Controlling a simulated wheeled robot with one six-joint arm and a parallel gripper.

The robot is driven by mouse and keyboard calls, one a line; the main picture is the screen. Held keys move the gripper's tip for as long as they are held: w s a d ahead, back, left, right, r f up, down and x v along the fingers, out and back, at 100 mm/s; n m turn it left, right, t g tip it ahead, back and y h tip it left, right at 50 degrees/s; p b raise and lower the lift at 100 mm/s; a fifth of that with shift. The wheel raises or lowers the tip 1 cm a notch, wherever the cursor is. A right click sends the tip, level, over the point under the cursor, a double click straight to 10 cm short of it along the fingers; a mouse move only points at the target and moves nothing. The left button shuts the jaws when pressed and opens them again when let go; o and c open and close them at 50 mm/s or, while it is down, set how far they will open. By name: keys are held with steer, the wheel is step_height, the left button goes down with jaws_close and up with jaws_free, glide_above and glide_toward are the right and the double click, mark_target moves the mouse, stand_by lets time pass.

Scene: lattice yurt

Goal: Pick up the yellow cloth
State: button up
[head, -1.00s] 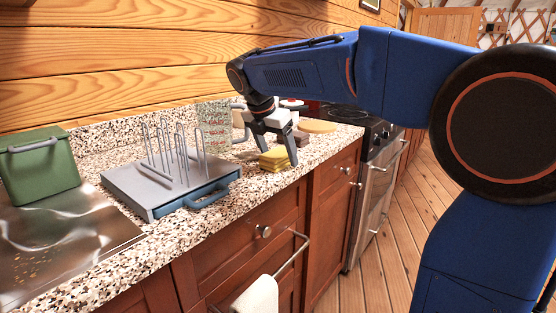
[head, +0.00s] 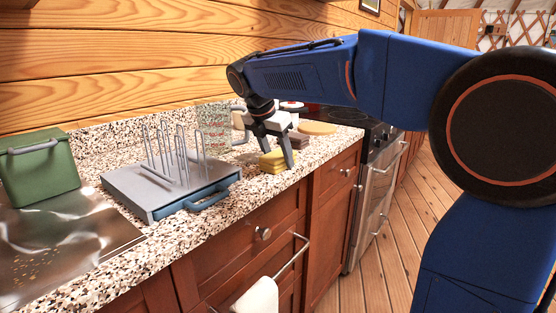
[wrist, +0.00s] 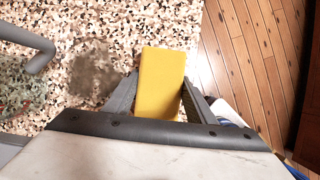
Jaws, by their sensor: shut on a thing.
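The yellow cloth (head: 273,161) is a folded block on the speckled counter, near its front edge. In the wrist view the cloth (wrist: 161,80) stands out between the two fingers. My gripper (head: 275,156) points down over it, with a finger on each side. In the wrist view my gripper (wrist: 160,100) is shut on the cloth, the fingers against its sides. I cannot tell whether the cloth's underside is clear of the counter.
A grey rack with a blue handle (head: 172,180) stands left of the cloth. A green bin (head: 40,172) is farther left. A brown block (head: 298,140) and a round wooden board (head: 317,128) lie beyond, before the stove (head: 350,118). A white towel (head: 258,297) hangs below.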

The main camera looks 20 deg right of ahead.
mark_target(278, 154)
step_height(278, 154, up, 10)
steer(key=shift+r, duration=0.15)
stand_by(0.4)
steer(key=shift+o, duration=0.5)
